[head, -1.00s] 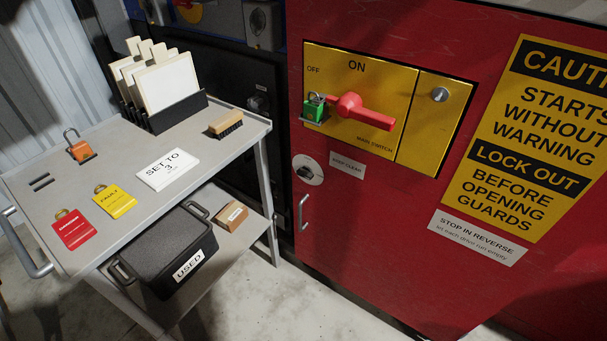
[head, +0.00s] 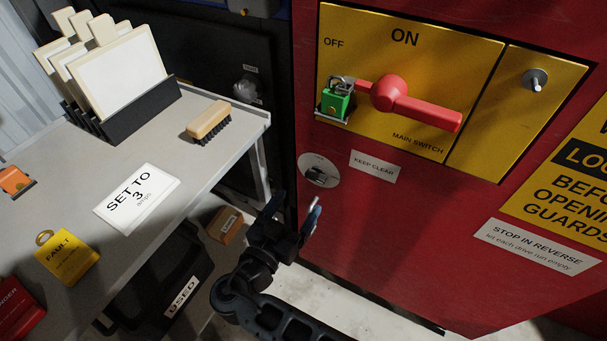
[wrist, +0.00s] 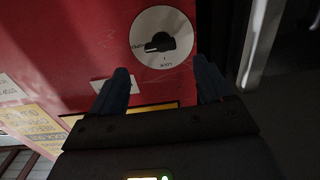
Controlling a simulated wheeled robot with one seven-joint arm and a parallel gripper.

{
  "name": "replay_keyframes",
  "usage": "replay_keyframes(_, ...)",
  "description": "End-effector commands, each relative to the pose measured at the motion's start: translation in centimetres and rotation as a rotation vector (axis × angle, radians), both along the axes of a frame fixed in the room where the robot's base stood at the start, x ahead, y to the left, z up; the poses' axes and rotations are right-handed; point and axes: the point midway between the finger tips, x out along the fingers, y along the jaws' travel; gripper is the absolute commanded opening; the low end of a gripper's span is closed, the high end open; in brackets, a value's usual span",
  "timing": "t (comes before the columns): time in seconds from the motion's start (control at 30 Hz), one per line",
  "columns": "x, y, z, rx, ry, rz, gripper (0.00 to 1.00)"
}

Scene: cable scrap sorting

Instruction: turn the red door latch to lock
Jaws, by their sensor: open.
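The red door's latch is a black knob (head: 319,176) on a round white plate (head: 309,163), low at the left edge of the red cabinet door. In the wrist view the plate (wrist: 166,17) is near the top centre. Its black knob (wrist: 160,44) has a white mark at its left end, beside small lettering that I cannot read for certain. Another small word sits below the knob. My gripper (head: 294,212) is open and empty, below the latch in the head view. In the wrist view its fingertips (wrist: 160,80) are apart, just below the plate, not touching the knob.
A red switch handle (head: 420,108) with a green padlock (head: 335,103) is above the latch. A keep-clear label (head: 373,167) is right of it. A grey cart (head: 215,175) stands left, holding a brush (head: 208,120), tags and cards, with a used bin (head: 150,290) below.

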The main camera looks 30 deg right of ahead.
Motion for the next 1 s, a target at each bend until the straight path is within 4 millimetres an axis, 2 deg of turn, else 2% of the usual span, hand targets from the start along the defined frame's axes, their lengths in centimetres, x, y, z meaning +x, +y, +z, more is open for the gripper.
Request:
replay_keyframes(0.53,4.1,-5.5,0.2,-0.001,-0.004,-0.003,0.79)
replay_keyframes(0.93,4.6,-6.2,0.1,0.000,-0.003,-0.001,0.79)
replay_keyframes(1.0,4.6,-6.3,0.1,0.000,-0.003,-0.002,0.73)
